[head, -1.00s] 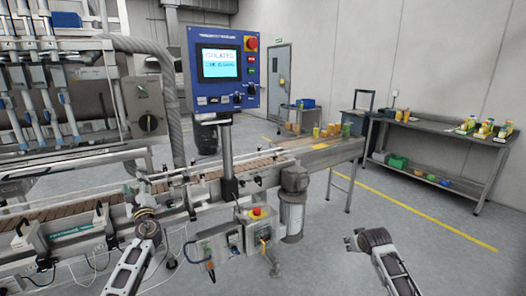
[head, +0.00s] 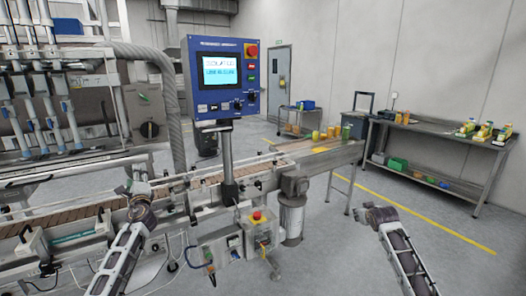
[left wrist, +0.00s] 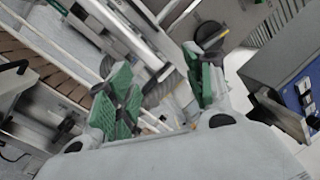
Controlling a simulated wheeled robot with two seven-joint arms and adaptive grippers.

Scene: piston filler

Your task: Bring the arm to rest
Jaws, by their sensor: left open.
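My left gripper (head: 133,186) is in the head view in front of the conveyor, at the lower left. In the left wrist view its two green-padded fingers (left wrist: 160,92) stand apart with nothing seen between them. Whether it touches the conveyor is hard to tell. My right gripper (head: 358,213) is over the bare floor at the right of the conveyor. Its fingers are too small to read, and I see no object at it.
The conveyor (head: 205,192) runs across the left and middle. A blue control panel (head: 222,105) with a lit screen stands on a post. A red-button box (head: 258,232) hangs at its front. A bench (head: 420,127) stands right; the floor between is clear.

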